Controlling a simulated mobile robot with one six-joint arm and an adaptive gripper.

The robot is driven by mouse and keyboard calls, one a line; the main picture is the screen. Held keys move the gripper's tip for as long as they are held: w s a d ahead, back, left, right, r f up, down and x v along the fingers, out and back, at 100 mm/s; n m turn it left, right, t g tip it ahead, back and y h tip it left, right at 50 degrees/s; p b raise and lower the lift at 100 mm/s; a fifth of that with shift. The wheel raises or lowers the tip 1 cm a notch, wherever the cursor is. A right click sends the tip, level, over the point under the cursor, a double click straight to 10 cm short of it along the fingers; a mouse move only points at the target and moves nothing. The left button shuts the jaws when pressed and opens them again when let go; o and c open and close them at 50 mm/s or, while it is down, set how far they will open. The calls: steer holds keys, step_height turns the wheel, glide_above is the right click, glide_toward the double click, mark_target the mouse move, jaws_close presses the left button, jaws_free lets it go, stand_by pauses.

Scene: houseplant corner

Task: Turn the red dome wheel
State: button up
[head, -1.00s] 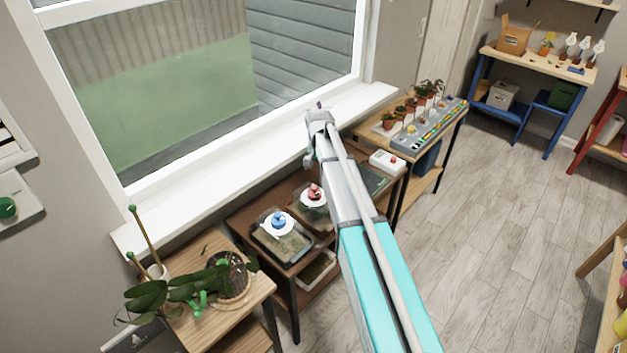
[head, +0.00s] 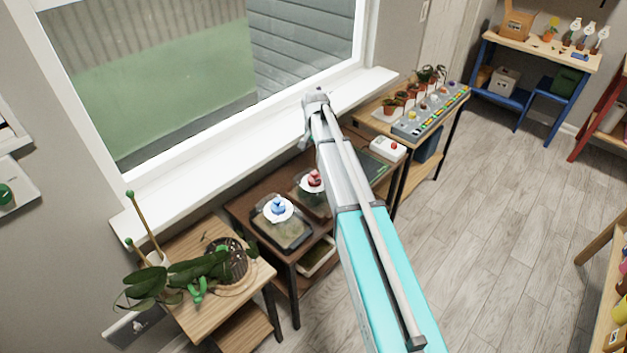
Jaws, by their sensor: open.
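The red dome wheel (head: 312,180) sits on a white disc on top of a clear-lidded tray, on the dark brown bench under the window. A blue wheel (head: 278,206) of the same kind sits on the nearer tray (head: 291,237) to its left. My gripper (head: 306,138) is at the far end of my arm, above and behind the red wheel in the picture, near the window sill. It is open and I see nothing in it. My arm hides part of the bench to the right of the red wheel.
A wooden stand with a leafy plant (head: 190,277) is at the left front. A white box with a red button (head: 388,148) and a shelf of small pots (head: 410,100) stand to the right. The window sill (head: 250,135) is bare. The floor at right is clear.

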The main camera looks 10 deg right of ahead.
mark_target(315, 172)
steer(key=shift+f+b, duration=6)
steer(key=shift+f, duration=0.2)
